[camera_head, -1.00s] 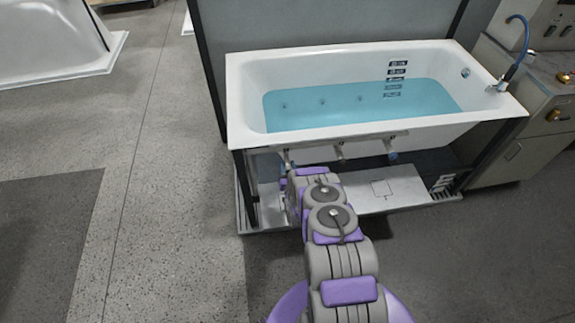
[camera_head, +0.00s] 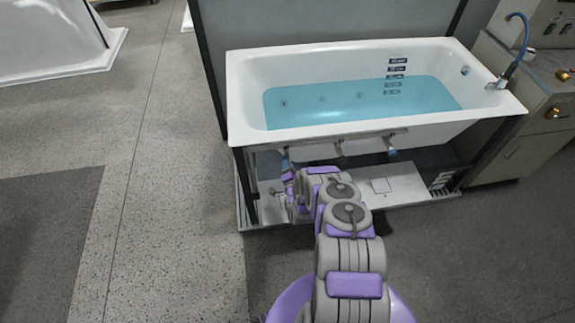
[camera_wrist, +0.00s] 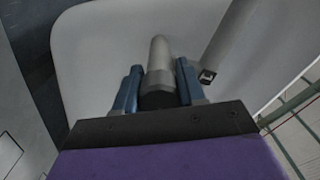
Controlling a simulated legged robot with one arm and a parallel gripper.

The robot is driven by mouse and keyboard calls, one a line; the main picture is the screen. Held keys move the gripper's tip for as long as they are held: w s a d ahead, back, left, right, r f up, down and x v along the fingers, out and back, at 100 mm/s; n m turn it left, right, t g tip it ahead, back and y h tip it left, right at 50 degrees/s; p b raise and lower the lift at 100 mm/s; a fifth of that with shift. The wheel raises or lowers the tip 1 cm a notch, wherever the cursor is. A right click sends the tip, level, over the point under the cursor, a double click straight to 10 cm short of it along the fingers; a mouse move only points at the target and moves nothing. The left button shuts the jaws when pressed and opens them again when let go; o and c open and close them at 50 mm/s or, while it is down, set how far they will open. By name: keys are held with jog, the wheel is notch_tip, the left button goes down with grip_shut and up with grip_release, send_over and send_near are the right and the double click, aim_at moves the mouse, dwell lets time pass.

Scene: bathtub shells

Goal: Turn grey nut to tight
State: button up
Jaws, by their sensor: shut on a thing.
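In the wrist view, my gripper (camera_wrist: 158,92) has its two blue fingers closed on either side of the grey nut (camera_wrist: 158,78). The nut sits at the near end of a light grey pipe (camera_wrist: 159,52), with a dark round part just below it between the fingers. In the head view, my gripper is under the front left rim of the bathtub (camera_head: 240,100), largely hidden behind my arm. The nut cannot be made out there.
The tub holds blue water (camera_head: 350,103) and stands on a dark frame. Several pipe stubs hang from a bar (camera_head: 340,146) under its front rim. A grey cabinet (camera_head: 520,155) stands at right. Open floor (camera_head: 170,200) lies at left.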

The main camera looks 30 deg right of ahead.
jog(key=shift+d+m, duration=0.25)
jog(key=shift+m, duration=1.25)
jog(key=shift+s, duration=0.1)
jog(key=o, duration=1.1)
jog(key=shift+f, duration=0.1)
jog(key=shift+c, duration=0.2)
jog(key=shift+a, duration=0.1)
